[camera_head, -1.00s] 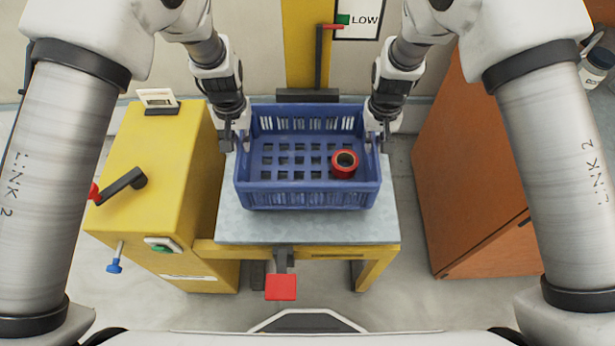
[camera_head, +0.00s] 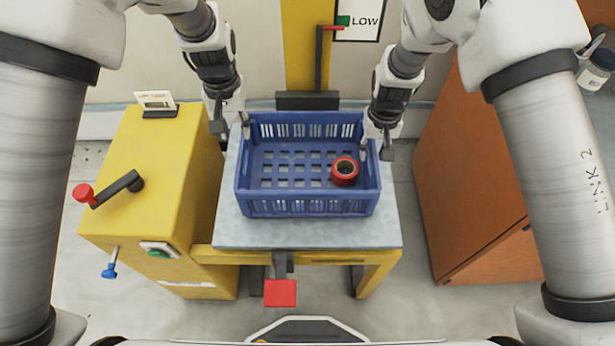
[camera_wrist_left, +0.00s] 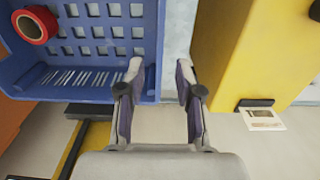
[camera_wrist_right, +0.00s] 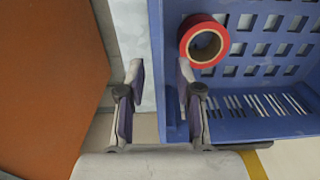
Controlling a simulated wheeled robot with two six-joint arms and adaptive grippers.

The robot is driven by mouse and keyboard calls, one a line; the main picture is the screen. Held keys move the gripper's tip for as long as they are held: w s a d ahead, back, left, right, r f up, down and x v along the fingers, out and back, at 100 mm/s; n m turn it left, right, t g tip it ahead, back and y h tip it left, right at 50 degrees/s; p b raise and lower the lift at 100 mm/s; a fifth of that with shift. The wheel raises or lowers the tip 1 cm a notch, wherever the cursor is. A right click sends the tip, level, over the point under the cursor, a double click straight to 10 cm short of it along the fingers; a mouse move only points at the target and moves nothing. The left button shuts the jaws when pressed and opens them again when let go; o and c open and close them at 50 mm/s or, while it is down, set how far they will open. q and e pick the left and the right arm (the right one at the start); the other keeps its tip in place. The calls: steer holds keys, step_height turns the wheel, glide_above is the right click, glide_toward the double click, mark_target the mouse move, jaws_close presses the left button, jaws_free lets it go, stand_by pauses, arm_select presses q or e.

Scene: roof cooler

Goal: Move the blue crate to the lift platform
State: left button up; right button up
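The blue crate (camera_head: 306,208) sits level on the grey lift platform (camera_head: 300,235), with bare platform at its left, right and front. A red ring-shaped roll (camera_head: 345,171) lies inside it at the right. My left gripper (camera_head: 232,124) is open at the crate's back left corner; in the left wrist view (camera_wrist_left: 160,85) one finger is by the crate's wall and the other stands clear outside. My right gripper (camera_head: 376,150) is open at the right side; in the right wrist view (camera_wrist_right: 160,85) its fingers are spread on either side of the crate wall (camera_wrist_right: 157,50), with a gap outside.
A yellow cabinet (camera_head: 150,190) with a red-knobbed crank (camera_head: 84,192) stands left. A brown wooden cabinet (camera_head: 470,190) stands right. A red pedal (camera_head: 280,293) sticks out at the front.

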arm_select(q)
step_height(320, 180, up, 4)
steer(key=shift+r, duration=0.1)
arm_select(e)
step_height(320, 180, up, 12)
stand_by(0.7)
